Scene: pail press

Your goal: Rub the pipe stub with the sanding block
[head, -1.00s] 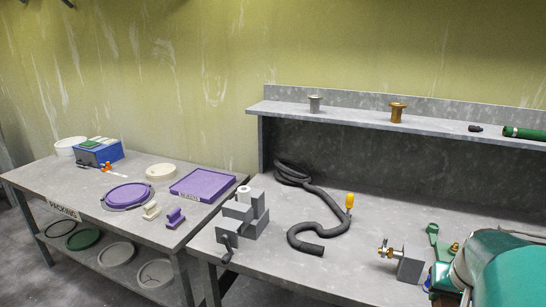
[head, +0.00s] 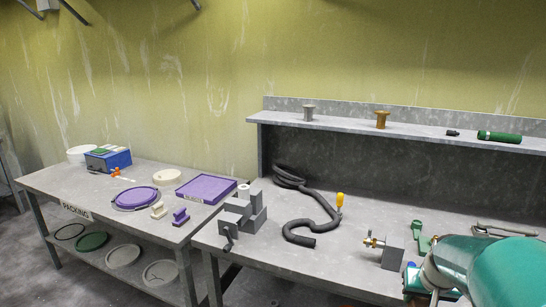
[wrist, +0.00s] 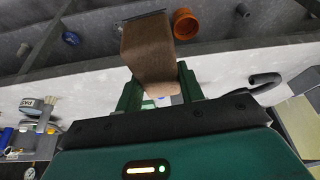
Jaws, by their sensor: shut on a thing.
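My gripper (wrist: 158,88) is shut on a brown block (wrist: 148,48), which looks like the sanding block; it stands up between the two green fingers in the wrist view. In the head view only my teal arm shows at the lower right, and the block cannot be made out. A short pale cylinder (head: 243,190), which seems to be the pipe stub, stands upright at the grey vise (head: 243,212) on the left end of the workbench. The block is apart from it. The stub cannot be made out in the wrist view.
A black hose (head: 318,222) curls on the workbench (head: 345,260) right of the vise, beside a yellow-handled tool (head: 340,200). A brass-fitted grey block (head: 392,255) stands nearer my arm. A shelf (head: 360,127) runs behind. The packing table (head: 75,190) is at left.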

